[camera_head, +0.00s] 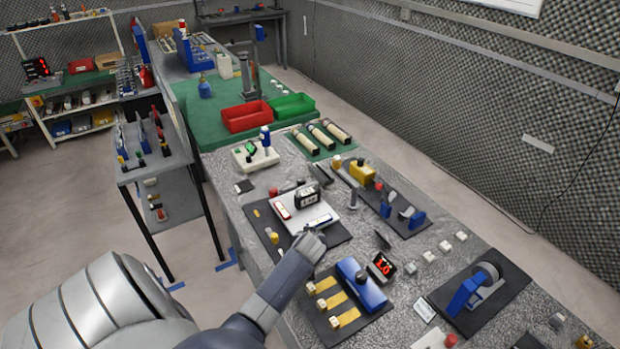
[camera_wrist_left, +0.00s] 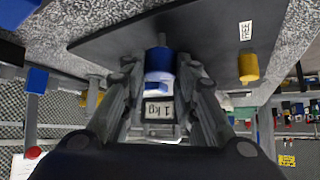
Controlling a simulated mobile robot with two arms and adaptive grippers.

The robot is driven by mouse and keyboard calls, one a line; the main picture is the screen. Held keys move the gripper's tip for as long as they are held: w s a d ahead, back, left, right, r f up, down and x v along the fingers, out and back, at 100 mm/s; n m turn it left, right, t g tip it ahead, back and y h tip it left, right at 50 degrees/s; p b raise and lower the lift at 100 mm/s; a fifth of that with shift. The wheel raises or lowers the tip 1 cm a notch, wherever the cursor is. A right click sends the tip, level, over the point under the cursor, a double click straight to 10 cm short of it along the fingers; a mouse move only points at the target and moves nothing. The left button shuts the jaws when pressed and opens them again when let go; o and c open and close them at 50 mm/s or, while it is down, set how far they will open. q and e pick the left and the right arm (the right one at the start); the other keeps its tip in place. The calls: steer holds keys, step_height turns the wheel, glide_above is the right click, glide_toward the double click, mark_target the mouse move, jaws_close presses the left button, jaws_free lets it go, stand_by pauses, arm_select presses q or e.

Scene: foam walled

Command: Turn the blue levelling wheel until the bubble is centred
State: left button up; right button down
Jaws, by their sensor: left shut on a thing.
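The white levelling platform (camera_head: 298,212) sits on a dark mat in the head view, with a red-framed vial (camera_head: 282,211) and a blue-framed vial (camera_head: 318,221). A black weight (camera_head: 307,195) stands on it; its "1 kg" label shows in the wrist view (camera_wrist_left: 158,108). My left gripper (camera_head: 310,240) is at the platform's near edge. In the wrist view its fingers (camera_wrist_left: 160,88) are closed around the blue levelling wheel (camera_wrist_left: 160,61). In the head view the gripper hides the wheel. The bubbles are too small to read. My right gripper is out of view.
A blue device (camera_head: 360,285) on a dark mat and a display reading 1.6 (camera_head: 382,266) stand close to the right of my left arm. Red (camera_head: 247,116) and green (camera_head: 291,106) bins stand farther back.

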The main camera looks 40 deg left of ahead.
arm_select(q)
steer(key=m, duration=0.1)
steer(key=m+t+h, duration=0.1)
steer(key=m+h, duration=0.1)
steer(key=shift+s+a+t, duration=0.15)
steer(key=shift+a+t, duration=0.1)
steer(key=shift+t, duration=0.05)
steer(key=shift+m+t+h, duration=0.3)
steer(key=shift+m+h, duration=0.6)
steer(key=shift+m, duration=0.4)
steer(key=o, duration=1)
steer(key=shift+o, duration=0.2)
steer(key=shift+r, duration=0.1)
steer(key=v, duration=0.8)
steer(key=shift+a, duration=0.1)
